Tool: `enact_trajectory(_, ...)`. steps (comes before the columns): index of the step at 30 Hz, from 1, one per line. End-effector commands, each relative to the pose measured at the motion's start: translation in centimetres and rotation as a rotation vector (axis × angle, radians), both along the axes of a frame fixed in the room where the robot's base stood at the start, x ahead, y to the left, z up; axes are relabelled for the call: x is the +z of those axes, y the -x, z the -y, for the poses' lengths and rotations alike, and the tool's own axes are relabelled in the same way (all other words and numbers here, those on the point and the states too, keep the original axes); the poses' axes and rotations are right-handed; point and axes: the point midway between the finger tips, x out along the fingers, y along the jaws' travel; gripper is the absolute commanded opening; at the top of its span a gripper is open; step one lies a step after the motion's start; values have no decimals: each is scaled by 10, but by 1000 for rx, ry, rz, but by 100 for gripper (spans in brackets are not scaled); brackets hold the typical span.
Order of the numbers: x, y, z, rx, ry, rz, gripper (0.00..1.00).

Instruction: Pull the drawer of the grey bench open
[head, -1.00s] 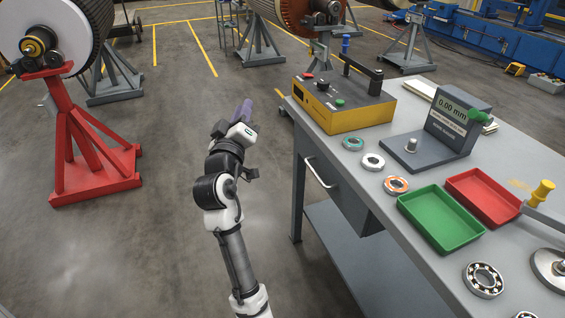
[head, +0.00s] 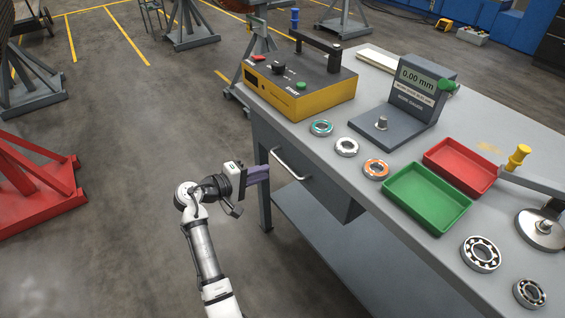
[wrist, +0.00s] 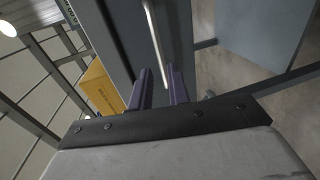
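The grey bench (head: 385,215) stands on the right in the head view. Its drawer (head: 318,196) sits under the near left part of the top and looks shut, with a pale bar handle (head: 291,164) on its front. My gripper (head: 264,174) is just left of the handle, fingers pointing at the drawer. In the wrist view, the two purple fingers (wrist: 161,80) are apart with nothing held. The handle (wrist: 154,35) runs upward ahead of them, its lower end appearing in line with the gap. I cannot tell whether they touch it.
On the bench top are a yellow tester (head: 300,82), a grey gauge (head: 408,105), a green tray (head: 428,196), a red tray (head: 460,166) and several bearing rings. A bench leg (head: 264,205) is close to my gripper. A red stand (head: 35,185) is at the left. The floor between is clear.

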Motion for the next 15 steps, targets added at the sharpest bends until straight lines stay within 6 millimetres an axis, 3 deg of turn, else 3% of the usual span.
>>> enact_trajectory(6,-7,-27,38,-2,0,0,18)
enact_trajectory(15,-16,-50,69,1,-1,2,18)
